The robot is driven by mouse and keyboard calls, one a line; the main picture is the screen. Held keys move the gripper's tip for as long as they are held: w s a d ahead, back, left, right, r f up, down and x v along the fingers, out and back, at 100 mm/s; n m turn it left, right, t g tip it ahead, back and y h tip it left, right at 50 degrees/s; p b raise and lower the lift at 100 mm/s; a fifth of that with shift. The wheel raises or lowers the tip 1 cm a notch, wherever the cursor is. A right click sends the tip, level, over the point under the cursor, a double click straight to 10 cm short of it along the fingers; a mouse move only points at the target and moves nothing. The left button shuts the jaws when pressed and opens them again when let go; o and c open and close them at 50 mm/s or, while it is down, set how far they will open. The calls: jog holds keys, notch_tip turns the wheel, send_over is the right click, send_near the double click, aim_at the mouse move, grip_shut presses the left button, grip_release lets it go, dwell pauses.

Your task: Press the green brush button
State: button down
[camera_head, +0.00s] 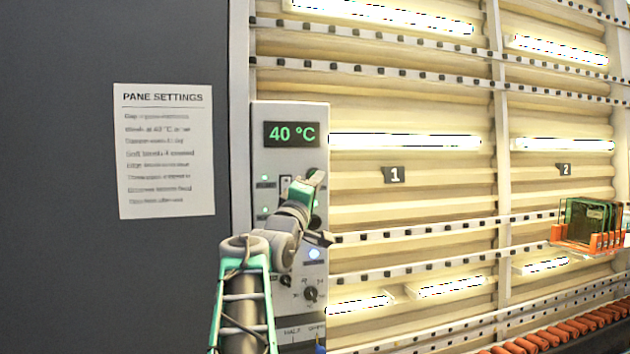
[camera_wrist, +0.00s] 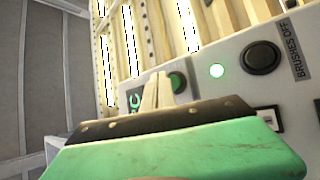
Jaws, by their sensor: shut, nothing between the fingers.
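The control panel (camera_head: 262,165) stands upright, with a display reading 40 °C. In the wrist view a green round button (camera_wrist: 177,82) sits on the panel just right of my fingertips. My gripper (camera_wrist: 158,80) is shut with its pale fingers together and nothing between them. I cannot tell whether the fingertips touch the panel or the button. In the head view my gripper (camera_head: 318,178) is at the panel's upper right, below the display, and my arm hides part of the controls there.
Knobs (camera_head: 310,294) sit low on the panel. A PANE SETTINGS sheet (camera_head: 166,150) hangs left. A glass rack (camera_head: 590,225) and orange rollers (camera_head: 560,332) are right.

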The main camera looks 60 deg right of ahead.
jog(key=shift+s+a+b, duration=1.7)
jog(key=shift+s+b, duration=0.1)
jog(key=shift+b, duration=0.1)
